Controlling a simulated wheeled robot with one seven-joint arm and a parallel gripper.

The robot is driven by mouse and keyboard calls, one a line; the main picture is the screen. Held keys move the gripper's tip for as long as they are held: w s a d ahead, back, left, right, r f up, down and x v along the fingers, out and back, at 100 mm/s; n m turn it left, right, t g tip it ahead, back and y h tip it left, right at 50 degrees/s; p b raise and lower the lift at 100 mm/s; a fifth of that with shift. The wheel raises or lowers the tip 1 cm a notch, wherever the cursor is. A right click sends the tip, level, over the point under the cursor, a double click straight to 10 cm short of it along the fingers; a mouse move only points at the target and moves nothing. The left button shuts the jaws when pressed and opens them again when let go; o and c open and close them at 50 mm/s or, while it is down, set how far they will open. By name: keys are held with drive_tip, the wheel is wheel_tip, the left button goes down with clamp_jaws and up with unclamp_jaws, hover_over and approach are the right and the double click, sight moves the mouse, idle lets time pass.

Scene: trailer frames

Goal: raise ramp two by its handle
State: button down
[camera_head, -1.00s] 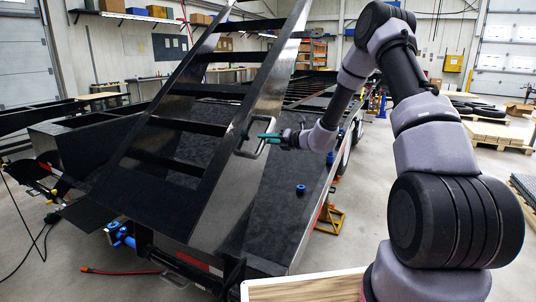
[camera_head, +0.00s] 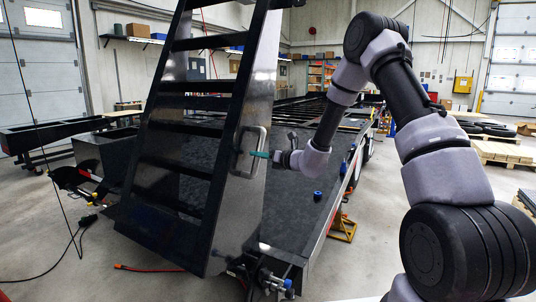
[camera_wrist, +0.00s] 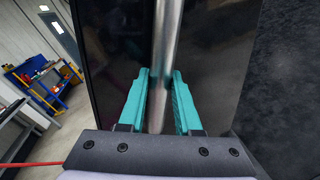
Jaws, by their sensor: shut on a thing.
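Ramp two (camera_head: 190,140) is a black ladder-like ramp at the trailer's rear end, standing steeply with its top out of view. Its handle (camera_head: 263,138) is a metal loop on the ramp's right side face. My gripper (camera_head: 255,154) has teal fingers and is shut on the handle. In the wrist view the handle (camera_wrist: 166,50) shows as a bright metal bar running between the two teal fingers (camera_wrist: 160,100), with the dark ramp side behind it.
The black trailer deck (camera_head: 300,185) stretches away behind the ramp. A small blue cap-like thing (camera_head: 317,197) lies on it. A yellow jack stand (camera_head: 344,226) stands beside the trailer. A red hose (camera_head: 150,269) lies on the floor. Pallets (camera_head: 500,153) stand at right, with open floor before them.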

drive_tip(key=s+a+f+n, duration=0.2)
drive_tip(key=s+a, duration=0.6)
drive_tip(key=s, duration=0.4)
drive_tip(key=shift+s+a+f+n, duration=0.2)
drive_tip(key=shift+s+f+n, duration=0.1)
drive_tip(key=shift+s+f, duration=0.15)
drive_tip(key=c, duration=1)
unclamp_jaws()
drive_tip(key=o, duration=0.4)
drive_tip(key=shift+s+a, duration=0.1)
drive_tip(key=shift+a, duration=0.05)
drive_tip(key=shift+w+d+r+t, duration=0.15)
drive_tip(key=shift+w+d+t, duration=0.05)
drive_tip(key=shift+w+t, duration=0.15)
